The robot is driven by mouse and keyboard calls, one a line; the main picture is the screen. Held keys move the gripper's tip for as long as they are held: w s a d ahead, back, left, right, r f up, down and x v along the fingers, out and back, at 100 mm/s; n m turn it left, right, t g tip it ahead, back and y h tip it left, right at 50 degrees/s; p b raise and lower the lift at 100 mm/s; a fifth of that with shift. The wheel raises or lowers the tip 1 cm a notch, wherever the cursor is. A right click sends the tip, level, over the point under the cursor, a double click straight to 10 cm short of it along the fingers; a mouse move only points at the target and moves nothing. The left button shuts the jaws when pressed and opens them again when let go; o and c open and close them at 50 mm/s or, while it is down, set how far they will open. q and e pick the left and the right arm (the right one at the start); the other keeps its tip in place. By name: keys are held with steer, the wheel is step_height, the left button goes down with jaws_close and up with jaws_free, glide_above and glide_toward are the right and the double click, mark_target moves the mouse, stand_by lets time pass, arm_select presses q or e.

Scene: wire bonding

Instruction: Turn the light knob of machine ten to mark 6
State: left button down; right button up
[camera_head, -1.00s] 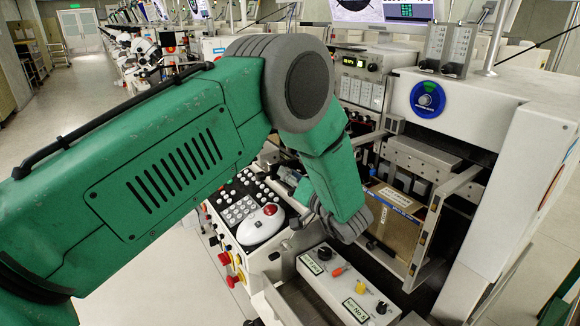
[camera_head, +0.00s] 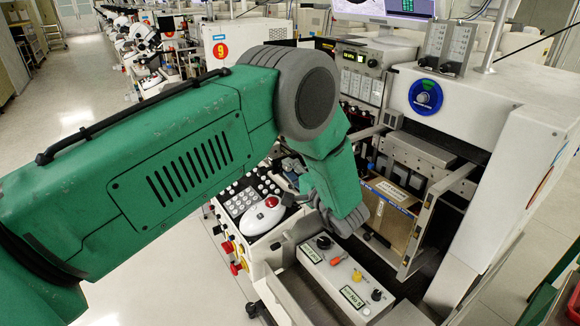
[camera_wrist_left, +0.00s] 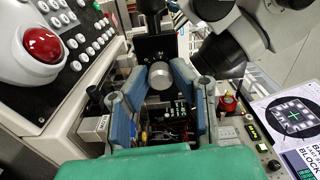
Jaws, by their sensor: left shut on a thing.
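In the left wrist view a silver round knob (camera_wrist_left: 161,76) sits between the two blue fingers of my left gripper (camera_wrist_left: 160,72), which is shut on it. The knob stands in front of a dark panel. No scale or mark 6 can be read around it. In the head view my green left arm crosses the machine, and its bulk hides most of the gripper and the knob. My right gripper is not in view.
A keypad with a red trackball (camera_head: 271,202) lies left of the arm's end. A control box (camera_head: 335,270) with small knobs and a "No 5" label stands in front. The machine's white housing (camera_head: 490,100) with a blue dial (camera_head: 425,97) rises at right. Floor at left is clear.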

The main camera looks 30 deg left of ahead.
arm_select(q)
steer(key=shift+w+d+m+p, duration=0.15)
steer(key=shift+m+p, duration=0.2)
steer(key=shift+m, duration=1.65)
steer(key=c, duration=1.7)
jaws_free()
steer(key=o, duration=0.3)
steer(key=shift+f, duration=0.1)
steer(key=shift+w+f, duration=0.1)
steer(key=shift+w, duration=0.1)
steer(key=v, duration=1.2)
